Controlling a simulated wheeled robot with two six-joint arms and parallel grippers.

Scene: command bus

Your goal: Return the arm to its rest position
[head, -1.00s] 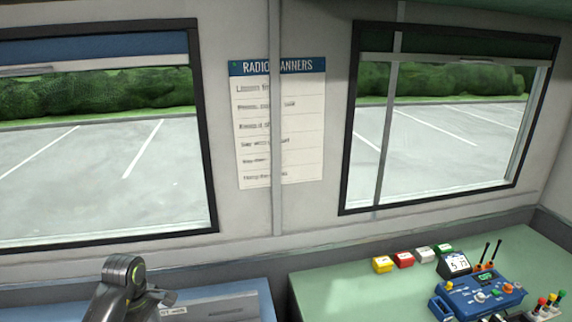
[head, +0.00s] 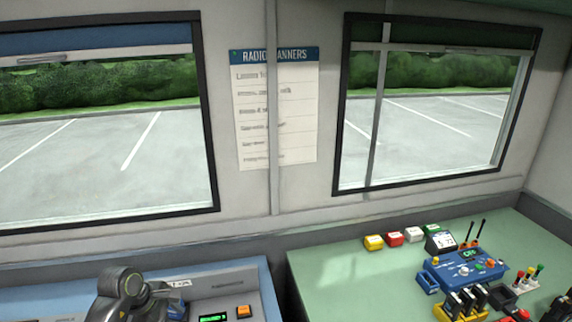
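A dark grey jointed link of my arm (head: 122,284) shows at the bottom left, in front of the blue console. Its lower part runs out of the bottom edge. I make out no gripper fingers on it, and dark parts beside it are too small to tell. My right arm and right gripper are not in view.
A blue console (head: 235,279) with a green display (head: 213,318) and an orange button (head: 243,311) is at the bottom. A green desk (head: 345,284) on the right carries a blue radio unit (head: 465,268) and several coloured blocks. Windows and a poster (head: 295,115) are behind.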

